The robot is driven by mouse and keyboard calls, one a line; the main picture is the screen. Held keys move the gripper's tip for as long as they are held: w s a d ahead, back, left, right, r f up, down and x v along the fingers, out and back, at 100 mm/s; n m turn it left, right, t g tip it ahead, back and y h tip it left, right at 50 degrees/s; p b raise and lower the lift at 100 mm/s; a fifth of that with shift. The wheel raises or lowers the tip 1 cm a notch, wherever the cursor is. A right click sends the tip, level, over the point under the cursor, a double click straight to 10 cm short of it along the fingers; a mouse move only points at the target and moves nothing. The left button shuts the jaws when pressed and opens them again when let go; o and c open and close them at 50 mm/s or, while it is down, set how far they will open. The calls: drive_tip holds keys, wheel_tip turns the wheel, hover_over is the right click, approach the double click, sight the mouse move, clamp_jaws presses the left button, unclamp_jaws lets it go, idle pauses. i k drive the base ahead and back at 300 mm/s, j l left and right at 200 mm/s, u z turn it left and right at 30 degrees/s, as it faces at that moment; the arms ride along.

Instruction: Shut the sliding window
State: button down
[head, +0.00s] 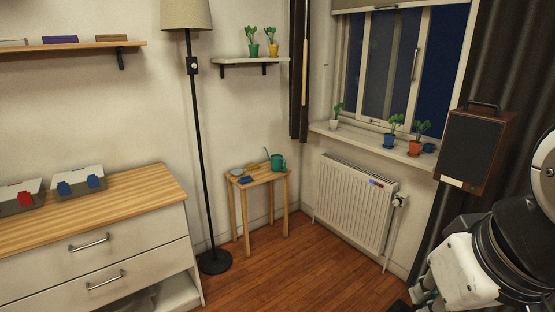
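The sliding window (390,65) is in the wall at the upper right of the head view, with a white frame. A pane with a pale frame and an upright handle (415,64) stands in its left and middle part. To the right of this pane is a dark blue area (445,60), which looks like an open gap, though glass there cannot be ruled out. A curtain covers the window's far right edge. White and black parts of my arm show at the lower right, well below the window. My gripper is not in view.
Potted plants (418,138) stand on the windowsill (360,139), below the panes. A brown speaker-like box (475,150) stands before the right curtain (500,60); its support is hidden. A radiator (350,205) is under the sill. A small table (260,178) stands left; floor (300,270) between is clear.

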sight(395, 40)
drive_tip(key=i+u, duration=0.15)
drive_tip(key=i, duration=1.95)
drive_tip(key=i+l+z, duration=0.2)
drive_tip(key=i+z, duration=0.2)
drive_tip(key=i, duration=0.35)
drive_tip(key=i+z, duration=0.45)
drive_tip(key=i, duration=0.3)
drive_tip(key=i+j+z, duration=0.4)
drive_tip(key=i, duration=0.35)
drive_tip(key=l, duration=0.1)
